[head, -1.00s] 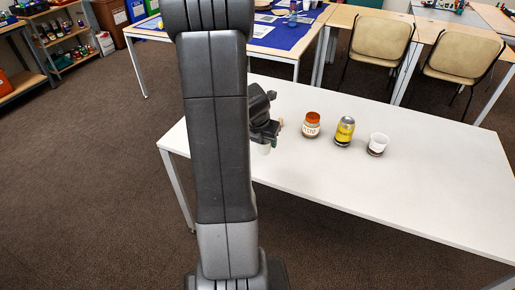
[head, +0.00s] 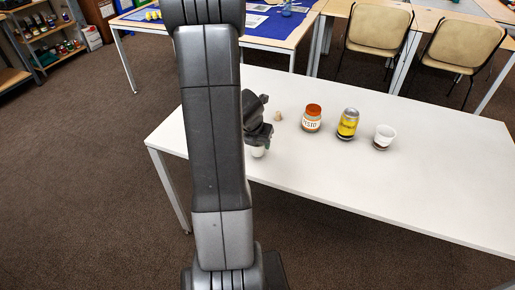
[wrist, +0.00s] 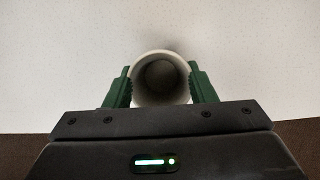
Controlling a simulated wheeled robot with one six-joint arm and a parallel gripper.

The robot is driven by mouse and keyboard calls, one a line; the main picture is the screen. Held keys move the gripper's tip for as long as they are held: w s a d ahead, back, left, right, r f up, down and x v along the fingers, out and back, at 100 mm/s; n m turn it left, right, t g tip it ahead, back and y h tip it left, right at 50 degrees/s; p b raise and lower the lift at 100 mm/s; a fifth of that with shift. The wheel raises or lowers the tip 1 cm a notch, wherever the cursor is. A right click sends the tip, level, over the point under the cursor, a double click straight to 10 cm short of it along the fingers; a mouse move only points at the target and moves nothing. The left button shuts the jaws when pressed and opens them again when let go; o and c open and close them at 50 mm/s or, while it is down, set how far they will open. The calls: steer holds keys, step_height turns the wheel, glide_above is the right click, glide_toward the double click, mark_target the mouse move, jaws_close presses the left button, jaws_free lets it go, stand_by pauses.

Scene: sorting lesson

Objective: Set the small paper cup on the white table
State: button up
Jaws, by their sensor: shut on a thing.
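My gripper (head: 259,140) is shut on a small white paper cup (wrist: 161,72), with a green finger on each side of it. The cup is upright, and the wrist view looks down into its open mouth. In the head view the held cup (head: 258,152) shows just below my gripper, over the left part of the white table (head: 400,185). My arm hides some of the table to its left. I cannot tell whether the cup's base touches the tabletop.
Right of my gripper stand a small tan piece (head: 278,117), a jar with an orange lid (head: 312,119), a yellow can (head: 347,124) and another white cup with a dark base (head: 384,137). The table's front and right are clear. Chairs (head: 372,42) stand behind.

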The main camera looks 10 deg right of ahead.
steer(key=shift+f, duration=0.75)
steer(key=shift+f+b, duration=0.25)
steer(key=shift+b, duration=0.15)
steer(key=o, duration=0.9)
steer(key=shift+r, duration=0.1)
steer(key=shift+r+p, duration=0.25)
steer(key=shift+p, duration=0.1)
steer(key=p+v, duration=0.5)
steer(key=v, duration=0.6)
steer(key=shift+s+a+r, duration=0.2)
steer(key=shift+r, duration=0.15)
